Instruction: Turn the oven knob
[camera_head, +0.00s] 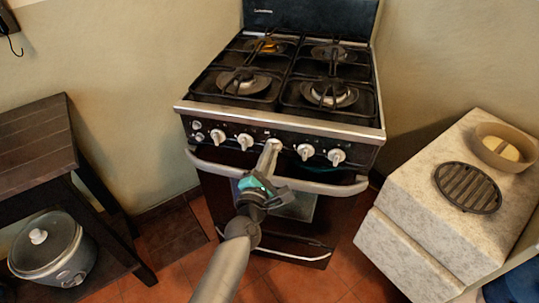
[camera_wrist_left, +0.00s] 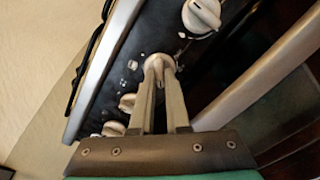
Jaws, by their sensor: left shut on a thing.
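The stove (camera_head: 283,120) has a row of white knobs along its dark front panel. My left gripper (camera_head: 271,148) reaches up from below to the middle of this row. In the left wrist view, the tips of its two fingers (camera_wrist_left: 160,72) are shut on one oven knob (camera_wrist_left: 159,60); the fingers partly cover it. A neighbouring knob (camera_wrist_left: 203,15) shows above it, and other knobs (camera_wrist_left: 128,102) show at lower left. In the head view, free knobs (camera_head: 245,141) sit left of the gripper and others (camera_head: 336,156) sit right of it. My right gripper is not in view.
The oven handle (camera_head: 215,167) runs across just below the knobs, close to my left gripper. A light stone counter (camera_head: 400,245) with a round grill plate (camera_head: 468,187) and a bowl (camera_head: 486,150) stands right. A dark table (camera_head: 35,145) and a pot (camera_head: 50,250) stand left.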

